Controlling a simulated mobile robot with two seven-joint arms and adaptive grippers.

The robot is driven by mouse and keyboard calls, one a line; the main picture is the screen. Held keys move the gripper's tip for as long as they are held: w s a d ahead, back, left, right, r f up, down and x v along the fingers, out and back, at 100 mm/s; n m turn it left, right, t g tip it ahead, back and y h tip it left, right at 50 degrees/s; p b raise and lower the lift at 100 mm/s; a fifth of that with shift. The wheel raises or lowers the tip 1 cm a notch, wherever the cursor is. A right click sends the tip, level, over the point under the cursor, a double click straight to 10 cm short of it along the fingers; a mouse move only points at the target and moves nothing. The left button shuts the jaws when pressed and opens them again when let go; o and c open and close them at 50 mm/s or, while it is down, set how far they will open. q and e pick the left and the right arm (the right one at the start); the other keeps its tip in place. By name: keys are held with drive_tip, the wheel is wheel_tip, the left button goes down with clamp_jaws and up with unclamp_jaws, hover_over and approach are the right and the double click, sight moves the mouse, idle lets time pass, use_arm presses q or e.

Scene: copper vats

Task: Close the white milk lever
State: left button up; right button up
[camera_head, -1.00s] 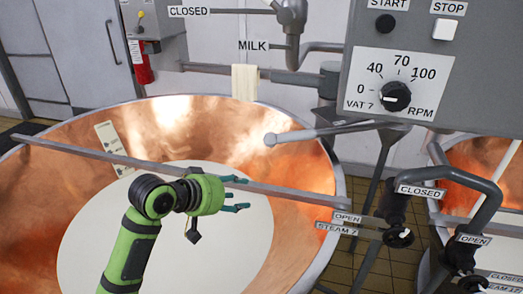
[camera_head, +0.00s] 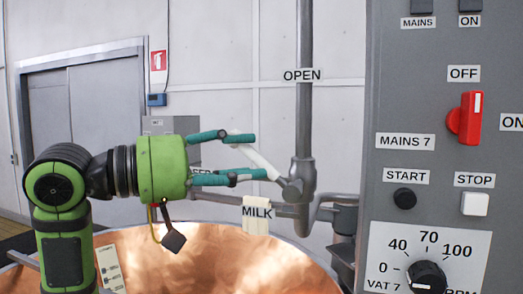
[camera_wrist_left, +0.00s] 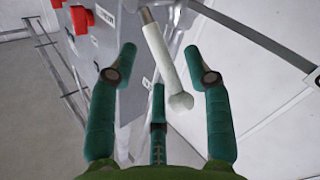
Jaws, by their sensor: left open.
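The white milk lever (camera_head: 262,164) slants up and left from the grey valve (camera_head: 299,184) on the milk pipe. It points between the OPEN label (camera_head: 302,75) above and the CLOSED label (camera_head: 201,171) at left, which is partly hidden by my gripper. My left gripper (camera_head: 261,156) is open, with its teal fingers above and below the lever. In the left wrist view the lever (camera_wrist_left: 166,62) reaches in between the spread fingers, with its rounded end near the middle; I cannot tell whether any finger touches it. My right gripper is not in view.
The grey control panel (camera_head: 420,110) with its switches and dial stands just right of the valve. The copper vat (camera_head: 215,255) lies below my left arm. A MILK label (camera_head: 257,212) and a horizontal pipe are below the valve.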

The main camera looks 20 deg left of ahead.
sight(258, 165)
use_arm(q)
drive_tip(key=p+x, duration=0.1)
drive_tip(key=x, duration=0.1)
drive_tip(key=shift+w+d+r, duration=0.1)
drive_tip(key=shift+d+r, duration=0.05)
drive_tip(key=shift+d, duration=0.15)
drive_tip(key=shift+w+d, duration=0.25)
drive_tip(key=shift+w, duration=0.05)
clamp_jaws()
drive_tip(key=shift+a+f+b, duration=0.2)
drive_tip(key=shift+f+b, duration=0.3)
drive_tip(key=shift+b, duration=0.2)
drive_tip(key=shift+a+f+n+t+h+b, duration=0.3)
drive_tip(key=shift+f+n+t+b, duration=0.25)
drive_tip(key=shift+n+t+b, duration=0.6)
drive_tip(key=shift+a+f+n+t+h+b, duration=0.15)
drive_tip(key=shift+f+n+t+h+b, duration=0.35)
drive_tip(key=shift+n+b, duration=0.85)
drive_tip(key=shift+a+f+n+t+h+b, duration=0.25)
drive_tip(key=shift+f+n+t+b, duration=0.35)
drive_tip(key=shift+n+t+b, duration=0.7)
